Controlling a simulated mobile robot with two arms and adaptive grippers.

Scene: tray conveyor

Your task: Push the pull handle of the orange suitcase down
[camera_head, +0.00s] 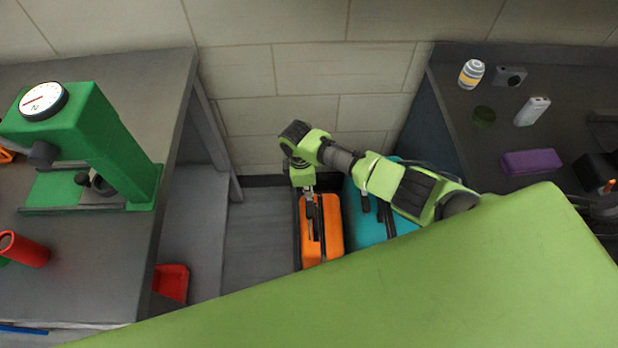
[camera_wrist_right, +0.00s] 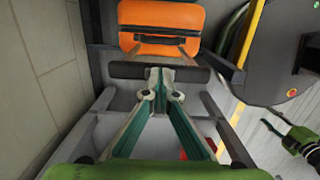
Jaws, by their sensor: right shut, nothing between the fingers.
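The orange suitcase (camera_head: 332,230) stands in the gap between two dark tables in the head view. Its top with a black carry handle shows in the wrist view (camera_wrist_right: 192,17). The pull handle (camera_wrist_right: 122,71) is a dark crossbar that stands out from the suitcase on two thin rods. My right gripper (camera_head: 309,194) is over the far end of the suitcase, shut and empty. In the wrist view its fingertips (camera_wrist_right: 160,72) meet and overlap the middle of the crossbar; I cannot tell whether they touch it.
A teal suitcase (camera_head: 399,222) stands directly right of the orange one, under my right arm. The left table (camera_head: 100,262) holds a green press-like device (camera_head: 115,140). The right table (camera_head: 465,130) holds small items. A brick wall is behind; floor is free left of the suitcase.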

